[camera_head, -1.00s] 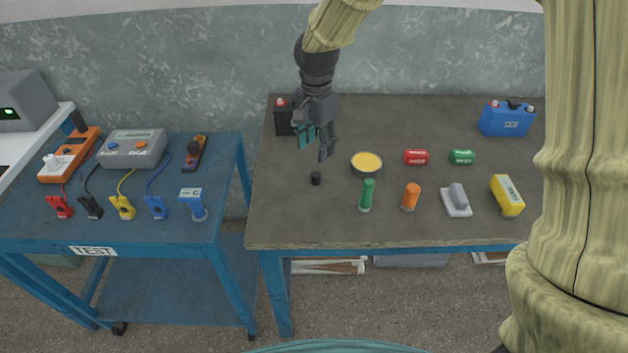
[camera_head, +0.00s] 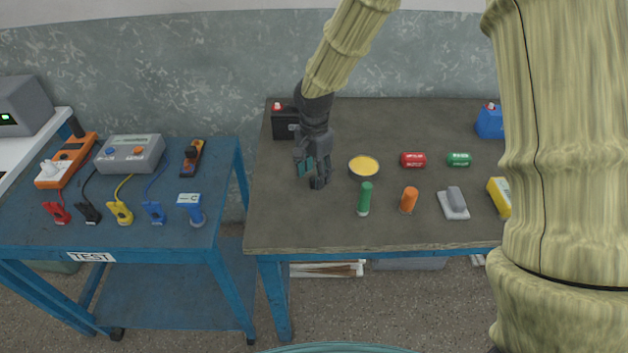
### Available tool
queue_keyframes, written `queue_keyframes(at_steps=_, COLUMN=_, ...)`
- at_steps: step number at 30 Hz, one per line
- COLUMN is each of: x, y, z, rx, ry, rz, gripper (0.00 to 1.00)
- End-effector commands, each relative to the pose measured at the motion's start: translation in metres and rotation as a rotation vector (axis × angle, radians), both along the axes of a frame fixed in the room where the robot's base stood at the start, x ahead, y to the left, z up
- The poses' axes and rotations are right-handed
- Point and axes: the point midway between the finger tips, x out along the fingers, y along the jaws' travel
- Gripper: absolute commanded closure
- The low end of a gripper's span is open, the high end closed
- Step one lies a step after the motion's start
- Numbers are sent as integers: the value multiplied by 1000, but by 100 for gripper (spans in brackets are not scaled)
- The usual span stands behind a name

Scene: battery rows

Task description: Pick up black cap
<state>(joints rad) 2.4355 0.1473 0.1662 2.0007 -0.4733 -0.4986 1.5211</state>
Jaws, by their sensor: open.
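My gripper (camera_head: 311,177) is open and low over the left part of the dark table, pointing down. Its fingers are at the spot where the small black cap stood in the earlier view. The cap is now hidden behind the dark fingers or cannot be told apart from them. I cannot tell whether the fingers touch it.
An orange battery (camera_head: 409,200) is further right. The table's front left is clear.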

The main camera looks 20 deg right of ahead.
Motion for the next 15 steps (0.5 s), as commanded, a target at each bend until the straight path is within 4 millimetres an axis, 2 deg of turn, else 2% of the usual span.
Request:
queue_keyframes(at_steps=6, x=0, y=0, z=-21, rx=1, ry=0, rz=0, gripper=51)
queue_keyframes(at_steps=15, x=1, y=0, z=-25, rx=0, ry=-1, rz=0, gripper=51)
